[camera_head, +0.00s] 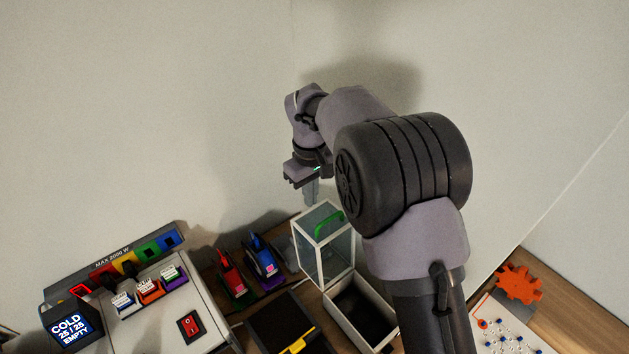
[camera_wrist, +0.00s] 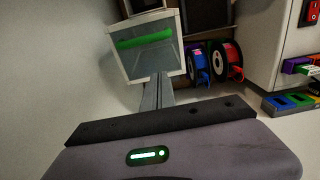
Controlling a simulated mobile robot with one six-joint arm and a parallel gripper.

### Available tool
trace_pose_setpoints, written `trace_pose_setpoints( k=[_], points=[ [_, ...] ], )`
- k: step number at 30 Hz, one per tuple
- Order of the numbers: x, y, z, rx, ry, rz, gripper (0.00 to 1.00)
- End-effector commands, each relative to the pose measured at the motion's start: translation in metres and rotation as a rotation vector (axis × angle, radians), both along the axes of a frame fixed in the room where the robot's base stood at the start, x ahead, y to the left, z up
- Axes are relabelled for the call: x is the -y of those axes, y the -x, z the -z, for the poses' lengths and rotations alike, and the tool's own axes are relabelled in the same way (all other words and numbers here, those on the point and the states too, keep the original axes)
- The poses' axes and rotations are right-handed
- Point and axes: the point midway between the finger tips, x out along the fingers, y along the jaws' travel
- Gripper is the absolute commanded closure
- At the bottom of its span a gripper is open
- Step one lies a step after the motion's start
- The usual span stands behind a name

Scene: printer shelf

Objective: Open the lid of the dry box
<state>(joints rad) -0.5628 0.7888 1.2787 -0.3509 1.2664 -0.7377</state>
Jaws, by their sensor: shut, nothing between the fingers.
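The dry box (camera_head: 335,326) is a pale-rimmed box with a dark inside, partly hidden by my arm in the head view. Its clear lid (camera_head: 338,262), with a white frame and a green handle (camera_head: 328,224), stands raised at the box's far end, leaving the top uncovered. The lid (camera_wrist: 161,62) and green handle (camera_wrist: 145,38) also show in the wrist view. My gripper (camera_head: 311,196) points down just above and behind the lid's upper edge. In the wrist view its fingers (camera_wrist: 157,82) are together and empty, close to the lid frame. I cannot tell whether they touch it.
A red spool (camera_head: 232,274) and a blue spool (camera_head: 264,262) stand left of the lid. A black box with a yellow latch (camera_head: 293,346) sits in front of them. A grey unit with a red switch (camera_head: 190,323) is at left. An orange gear (camera_head: 519,282) lies right.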

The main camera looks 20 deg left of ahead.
Motion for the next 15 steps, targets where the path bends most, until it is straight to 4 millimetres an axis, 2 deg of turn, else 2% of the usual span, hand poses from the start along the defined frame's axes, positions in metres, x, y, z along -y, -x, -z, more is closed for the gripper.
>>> trace_pose_setpoints(
  k=[3,6,9,15],
  points=[
    [0.0,0.001,0.027,-0.003,0.0,0.002,1.0],
    [0.003,0.002,0.041,0.0,0.0,0.001,1.0],
    [0.016,0.012,0.032,0.001,-0.002,0.002,1.0],
    [0.03,0.021,0.027,0.001,-0.002,0.002,1.0]
  ],
)
